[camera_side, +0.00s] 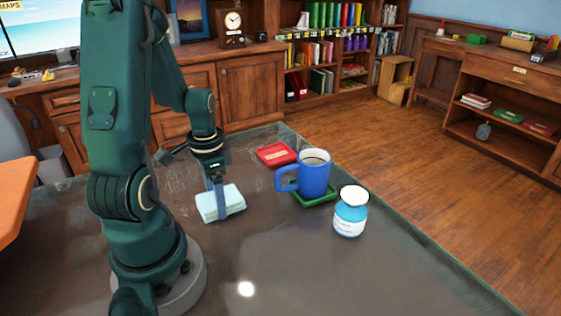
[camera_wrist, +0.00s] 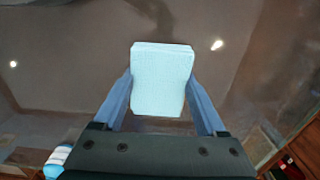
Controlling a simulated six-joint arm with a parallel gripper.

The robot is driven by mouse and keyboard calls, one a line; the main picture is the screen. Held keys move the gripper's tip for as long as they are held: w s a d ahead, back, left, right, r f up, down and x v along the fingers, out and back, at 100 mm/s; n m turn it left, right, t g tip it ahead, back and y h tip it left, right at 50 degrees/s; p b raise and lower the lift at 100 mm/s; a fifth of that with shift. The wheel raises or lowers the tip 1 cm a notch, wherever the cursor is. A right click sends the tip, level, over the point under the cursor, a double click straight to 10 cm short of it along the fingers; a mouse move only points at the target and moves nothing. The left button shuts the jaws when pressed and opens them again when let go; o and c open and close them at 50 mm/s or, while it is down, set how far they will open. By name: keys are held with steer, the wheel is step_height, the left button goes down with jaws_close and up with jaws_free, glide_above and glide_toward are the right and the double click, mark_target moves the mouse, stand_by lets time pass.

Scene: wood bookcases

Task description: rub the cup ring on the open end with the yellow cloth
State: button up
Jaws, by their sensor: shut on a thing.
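My gripper (camera_side: 219,203) is shut on a folded pale blue, almost white cloth (camera_side: 208,208), low at the table top. I cannot tell whether its underside touches the table. In the wrist view my gripper (camera_wrist: 160,88) has one finger on each side of the cloth (camera_wrist: 162,80). No yellow cloth shows in either view. The dark table (camera_side: 290,262) has faint pale smudges left of the cloth, but I cannot make out a clear cup ring. A blue mug (camera_side: 315,178) stands on a green coaster (camera_side: 318,198) right of the cloth.
A red coaster (camera_side: 276,154) lies behind the cloth. A blue jar with a white lid (camera_side: 351,211) stands right of the mug; it also shows at the lower left of the wrist view (camera_wrist: 55,162). The front of the table is clear.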

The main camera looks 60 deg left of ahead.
mark_target(235, 189)
steer(key=shift+w+a, duration=0.3)
steer(key=shift+w, duration=0.5)
steer(key=shift+w+r, duration=0.15)
steer(key=shift+w, duration=2.85)
steer(key=shift+w+f, duration=0.2)
steer(key=shift+w, duration=0.2)
steer(key=shift+s+r, duration=0.1)
steer(key=shift+s, duration=4.25)
step_height(235, 189, up, 3)
steer(key=shift+w+f, duration=0.1)
steer(key=shift+f, duration=0.05)
steer(key=shift+r, duration=2.8)
